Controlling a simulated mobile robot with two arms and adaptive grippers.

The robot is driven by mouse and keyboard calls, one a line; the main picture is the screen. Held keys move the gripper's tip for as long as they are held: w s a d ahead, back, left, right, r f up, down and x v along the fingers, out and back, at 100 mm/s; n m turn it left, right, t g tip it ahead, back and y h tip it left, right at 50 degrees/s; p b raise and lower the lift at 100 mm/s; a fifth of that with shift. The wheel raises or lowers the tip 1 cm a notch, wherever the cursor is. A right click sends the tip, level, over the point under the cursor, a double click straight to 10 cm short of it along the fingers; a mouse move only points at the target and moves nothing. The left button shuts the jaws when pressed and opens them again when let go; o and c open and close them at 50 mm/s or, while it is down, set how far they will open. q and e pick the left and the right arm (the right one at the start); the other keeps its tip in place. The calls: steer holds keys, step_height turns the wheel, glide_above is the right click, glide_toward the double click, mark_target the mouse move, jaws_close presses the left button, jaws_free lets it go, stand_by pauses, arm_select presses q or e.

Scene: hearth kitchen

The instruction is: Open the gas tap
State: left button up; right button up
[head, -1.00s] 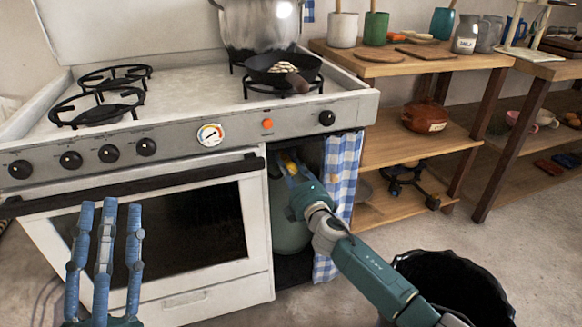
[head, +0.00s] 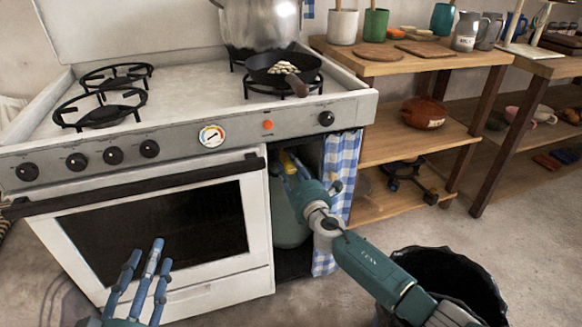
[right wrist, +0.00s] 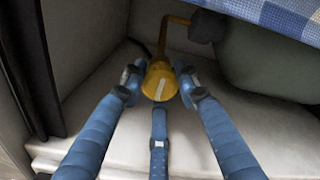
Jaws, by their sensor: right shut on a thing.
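The gas tap (right wrist: 161,80) is a yellow knob with a pale stripe, low in the open bay right of the oven. In the head view only a bit of its yellow (head: 287,160) shows past my fingers. My right gripper (right wrist: 160,88) is shut on it, with blue fingers on both sides and one below. In the head view this gripper (head: 292,172) reaches into the bay. My left gripper (head: 150,258) is open and empty in front of the oven door. The tap's underside is hidden.
A grey-green gas cylinder (head: 290,222) stands in the bay. A blue checked curtain (head: 342,170) hangs at its right edge. The white oven (head: 258,220) is shut on the left. A black bin (head: 445,275) stands on the floor, and wooden shelves (head: 415,148) are at the right.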

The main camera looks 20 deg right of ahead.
arm_select(q)
steer(key=shift+a+f+g, duration=0.1)
steer(key=shift+f+g, duration=0.3)
steer(key=shift+f, duration=0.25)
arm_select(e)
steer(key=shift+d+n, duration=0.1)
steer(key=shift+n, duration=0.3)
arm_select(q)
steer(key=shift+s, duration=0.1)
arm_select(e)
steer(key=o, duration=1.2)
steer(key=shift+c, duration=0.2)
steer(key=s, duration=1.2)
steer(key=shift+d, duration=0.2)
